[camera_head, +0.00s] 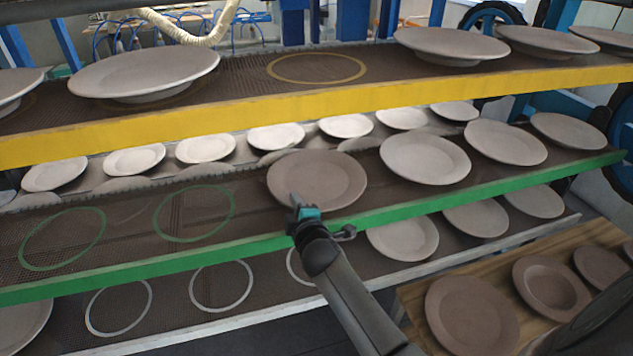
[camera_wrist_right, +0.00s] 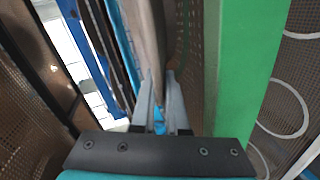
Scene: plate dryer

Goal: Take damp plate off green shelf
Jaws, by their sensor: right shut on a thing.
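The damp plate (camera_head: 317,172) is darker brown than the paler plates beside it and is over the middle of the green shelf (camera_head: 400,205). I cannot tell whether it rests on the mesh or is slightly raised. My right gripper (camera_head: 300,207) is at its front left rim, its arm coming from below. In the right wrist view, my right gripper's fingers (camera_wrist_right: 160,100) are shut on the edge of the plate (camera_wrist_right: 144,35), seen almost edge-on. The green shelf edge (camera_wrist_right: 242,75) runs close beside the fingers. My left gripper is not in view.
Paler plates (camera_head: 425,158) stand right of the damp plate. Empty green rings (camera_head: 62,238) mark the shelf's left. The yellow shelf (camera_head: 300,107) is above; a white-edged shelf (camera_head: 255,318) is below. A wooden board (camera_head: 412,297) at lower right bears several brown plates (camera_head: 472,315).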

